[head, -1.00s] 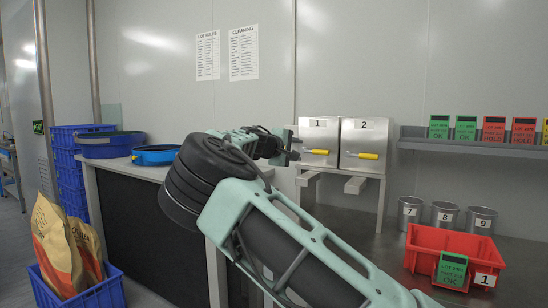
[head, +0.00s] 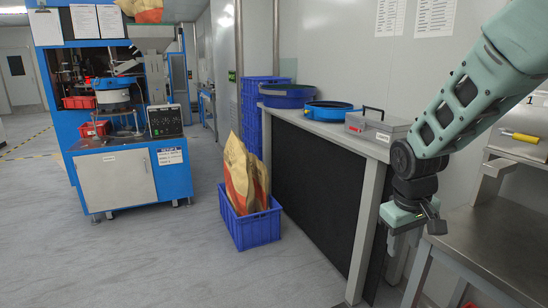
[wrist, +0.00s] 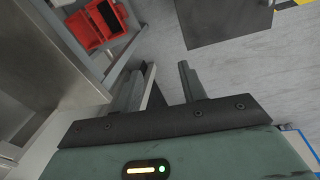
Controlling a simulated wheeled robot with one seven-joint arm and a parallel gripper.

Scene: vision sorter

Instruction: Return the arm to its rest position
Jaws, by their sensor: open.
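My arm comes in from the upper right of the head view and bends downward. My gripper (head: 402,240) hangs at its lower end, in front of the right end of the tall bench (head: 386,152). In the wrist view my gripper (wrist: 160,82) has its two fingers apart, with nothing between them. The grey floor shows beyond the fingertips. How far the gripper is from the bench cannot be told.
A steel table (head: 495,230) stands close at the right. A grey case (head: 377,129) and blue trays lie on the tall bench. A blue crate (head: 252,228) with paper sacks stands on the floor. A blue machine (head: 128,176) is at the left, with open floor before it.

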